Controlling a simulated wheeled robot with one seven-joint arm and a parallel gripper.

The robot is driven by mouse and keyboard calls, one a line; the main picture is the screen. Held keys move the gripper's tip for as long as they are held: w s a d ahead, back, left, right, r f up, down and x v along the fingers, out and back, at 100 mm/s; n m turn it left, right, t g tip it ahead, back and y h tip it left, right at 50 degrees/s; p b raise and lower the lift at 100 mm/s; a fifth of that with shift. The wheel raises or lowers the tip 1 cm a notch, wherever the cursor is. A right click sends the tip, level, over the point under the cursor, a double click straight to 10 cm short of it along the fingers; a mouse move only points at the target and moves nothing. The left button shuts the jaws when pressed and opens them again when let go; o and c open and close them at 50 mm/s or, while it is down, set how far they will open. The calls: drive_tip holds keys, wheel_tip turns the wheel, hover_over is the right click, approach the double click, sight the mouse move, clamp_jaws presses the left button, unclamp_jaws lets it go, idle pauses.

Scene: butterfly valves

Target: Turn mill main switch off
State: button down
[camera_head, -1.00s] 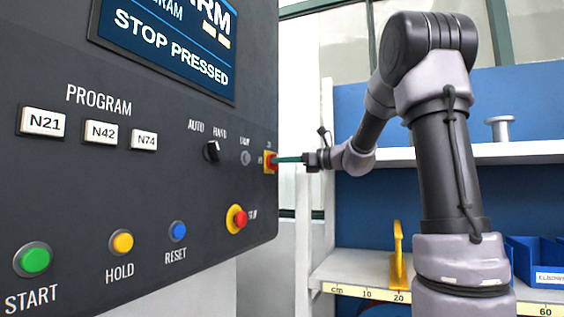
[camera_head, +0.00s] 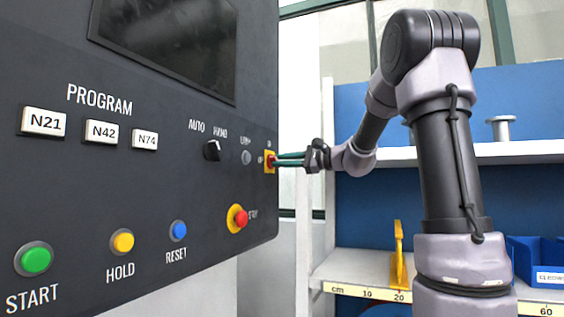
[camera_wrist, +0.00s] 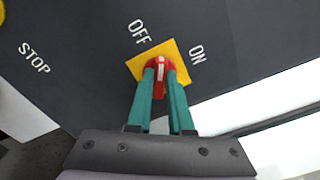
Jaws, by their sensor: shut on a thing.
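The mill main switch is a red rotary knob (camera_wrist: 160,72) with a white mark, on a yellow square plate (camera_wrist: 180,54) at the panel's right edge. It also shows in the head view as a yellow and red switch (camera_head: 269,161). The OFF label (camera_wrist: 139,31) and ON label (camera_wrist: 197,55) are beside the plate. In the wrist view the white mark points up the picture, between the two labels and somewhat nearer OFF. My gripper (camera_wrist: 161,82) has its green fingers shut on the knob's two sides.
The dark control panel (camera_head: 80,190) fills the left, with a blank screen (camera_head: 165,50) and a red stop button (camera_head: 239,219) below the switch. A shelf (camera_head: 500,153) with a grey spool (camera_head: 501,128) stands behind my arm, with a yellow bracket (camera_head: 399,255) lower down.

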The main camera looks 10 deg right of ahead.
drive_tip(key=n, duration=0.6)
drive_tip(key=shift+f, duration=0.25)
idle(0.3)
drive_tip(key=c, duration=0.8)
unclamp_jaws()
drive_tip(key=v, duration=1.1)
